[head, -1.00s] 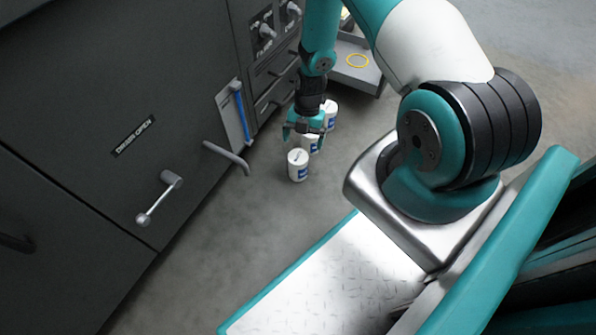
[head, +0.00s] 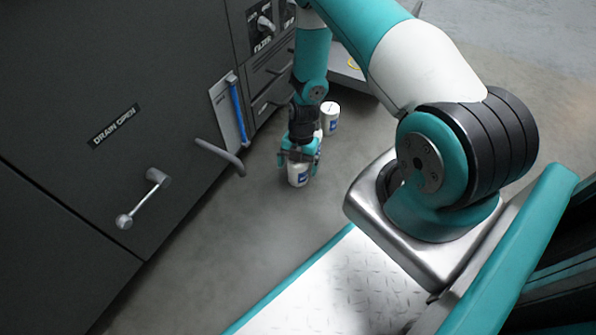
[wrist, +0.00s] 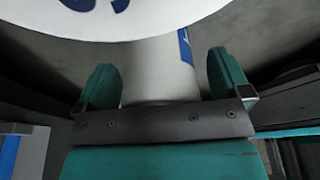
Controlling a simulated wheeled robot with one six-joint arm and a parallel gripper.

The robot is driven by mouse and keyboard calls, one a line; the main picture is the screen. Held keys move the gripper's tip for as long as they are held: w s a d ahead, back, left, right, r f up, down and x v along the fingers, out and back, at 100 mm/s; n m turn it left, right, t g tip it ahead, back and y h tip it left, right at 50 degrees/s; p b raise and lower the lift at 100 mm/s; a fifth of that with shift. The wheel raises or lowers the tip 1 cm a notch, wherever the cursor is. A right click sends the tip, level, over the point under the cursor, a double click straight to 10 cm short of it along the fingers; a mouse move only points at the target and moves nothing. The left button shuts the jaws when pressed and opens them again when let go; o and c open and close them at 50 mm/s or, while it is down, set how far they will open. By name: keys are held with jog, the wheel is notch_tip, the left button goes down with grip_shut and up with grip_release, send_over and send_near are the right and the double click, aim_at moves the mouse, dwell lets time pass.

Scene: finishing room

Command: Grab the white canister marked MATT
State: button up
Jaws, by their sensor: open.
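My gripper (head: 299,158) is open and pointed down at the nearest white canister (head: 298,175), which has a blue label and stands upright on the floor. In the wrist view a white canister body (wrist: 158,72) with a blue label edge lies between the two spread fingers (wrist: 166,82), with a gap to each. A big white lid (wrist: 130,22) fills the top of that view; only the lower ends of rounded dark blue letters show, so I cannot read the word. A second white canister (head: 331,120) stands behind, and a third (head: 318,131) is mostly hidden by my gripper. MATT is not legible anywhere.
A dark cabinet (head: 100,190) marked DRAIN OPEN is on the left, with a lever (head: 143,199) and a grey handle (head: 220,156) jutting out near my gripper. A blue-striped panel (head: 236,110) is beside it. The floor (head: 225,235) in front of the canisters is clear.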

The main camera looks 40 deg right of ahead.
jog(key=c, duration=1.1)
jog(key=shift+c, duration=0.2)
jog(key=shift+r, duration=0.15)
